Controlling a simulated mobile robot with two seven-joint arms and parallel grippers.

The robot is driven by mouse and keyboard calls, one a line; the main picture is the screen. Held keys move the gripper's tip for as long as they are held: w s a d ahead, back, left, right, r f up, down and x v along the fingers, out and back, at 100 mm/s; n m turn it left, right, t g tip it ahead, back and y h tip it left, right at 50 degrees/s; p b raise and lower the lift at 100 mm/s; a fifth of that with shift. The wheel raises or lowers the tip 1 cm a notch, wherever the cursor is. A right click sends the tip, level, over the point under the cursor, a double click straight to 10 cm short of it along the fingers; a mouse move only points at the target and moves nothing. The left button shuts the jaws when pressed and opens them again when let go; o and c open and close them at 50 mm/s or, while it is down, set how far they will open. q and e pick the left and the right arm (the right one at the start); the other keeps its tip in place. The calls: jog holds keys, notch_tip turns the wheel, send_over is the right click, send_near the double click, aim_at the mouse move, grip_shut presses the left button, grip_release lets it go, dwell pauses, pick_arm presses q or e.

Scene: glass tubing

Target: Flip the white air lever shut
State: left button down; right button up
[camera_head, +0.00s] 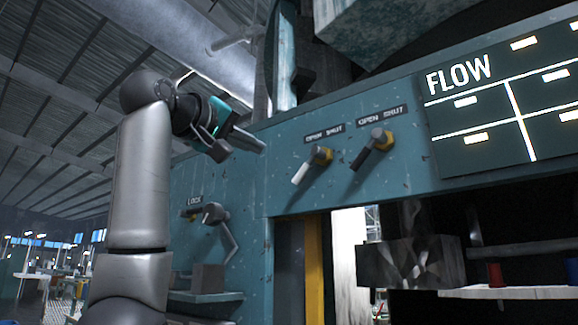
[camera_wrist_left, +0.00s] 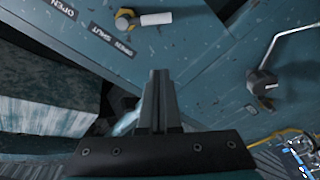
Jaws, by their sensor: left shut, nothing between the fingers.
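The white lever (camera_head: 301,173) sits on a brass-yellow hub on the teal panel, under a small OPEN SHUT label. Its handle slants down and to the left from the hub. In the left wrist view the white lever (camera_wrist_left: 156,18) shows near the top, beyond my fingertips. My left gripper (camera_head: 262,147) is shut and empty, up and to the left of the white lever and apart from it. Its closed fingers (camera_wrist_left: 160,75) point toward the panel in the left wrist view. My right gripper is in neither view.
A black lever (camera_head: 359,159) on a similar yellow hub sits right of the white one, under its own OPEN SHUT label. A grey lever (camera_head: 228,237) by a LOCK label is lower left. The FLOW board (camera_head: 500,95) is at right. Dark openings lie below the panel.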

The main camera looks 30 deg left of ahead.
aim_at(307, 169)
pick_arm(q)
jog(key=w+p, duration=0.1)
jog(key=w, duration=0.2)
jog(key=w+p, duration=0.1)
jog(key=w, duration=0.2)
jog(key=w+r+p, duration=0.1)
jog(key=w+p, duration=0.1)
jog(key=w, duration=0.2)
jog(key=shift+r, duration=0.1)
jog(key=shift+s+d+f+b, duration=0.1)
jog(key=shift+d+f+b, duration=0.25)
jog(key=shift+f, duration=0.1)
jog(key=shift+d+f+b, duration=0.2)
jog(key=shift+f+b, duration=0.1)
jog(key=shift+f, duration=0.15)
jog(key=shift+s+d+f, duration=0.35)
jog(key=shift+d+f, duration=0.25)
jog(key=shift+d, duration=0.1)
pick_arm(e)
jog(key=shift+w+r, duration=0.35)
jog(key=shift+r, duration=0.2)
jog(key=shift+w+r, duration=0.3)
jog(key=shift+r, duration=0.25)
pick_arm(q)
jog(key=shift+w, duration=0.1)
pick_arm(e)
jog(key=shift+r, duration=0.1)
